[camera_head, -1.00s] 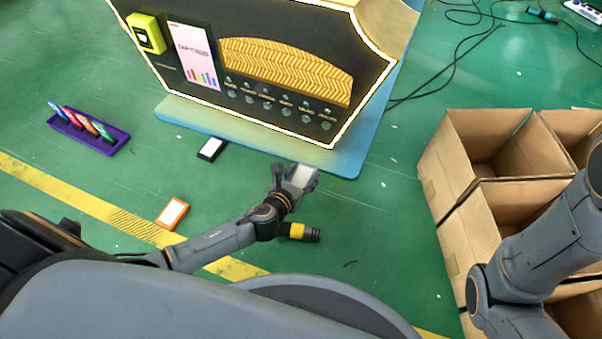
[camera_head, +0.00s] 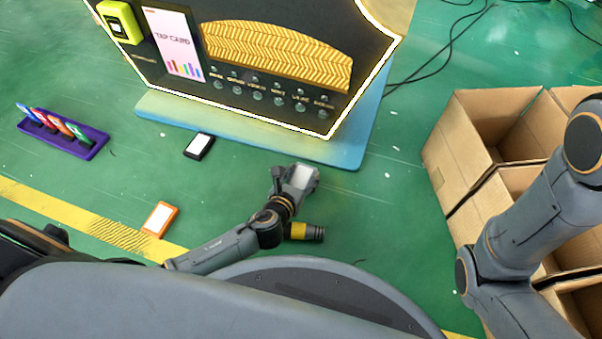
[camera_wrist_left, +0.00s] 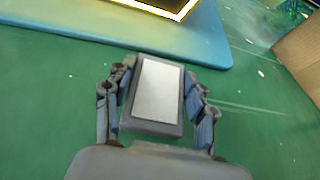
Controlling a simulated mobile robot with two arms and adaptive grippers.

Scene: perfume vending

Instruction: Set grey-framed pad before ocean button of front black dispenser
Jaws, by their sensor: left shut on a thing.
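My left gripper (camera_head: 296,178) is shut on the grey-framed pad (camera_head: 303,177), which has a pale face turned up. In the left wrist view the pad (camera_wrist_left: 157,92) sits between the two fingers of the gripper (camera_wrist_left: 158,105). The black dispenser (camera_head: 300,112) stands on a blue base (camera_head: 345,150), beyond the gripper. Its front has a row of small round buttons (camera_head: 257,93) with labels too small to read surely, so I cannot tell which is ocean. The pad is off the base's near edge, over green floor. My right gripper is out of view; only my right arm shows.
A black-framed pad (camera_head: 199,146) and an orange-framed pad (camera_head: 160,219) lie on the floor to the left. A purple tray (camera_head: 62,146) holds several coloured cards. Open cardboard boxes (camera_head: 462,170) stand at right. A yellow-green card reader (camera_head: 120,22) is on the dispenser.

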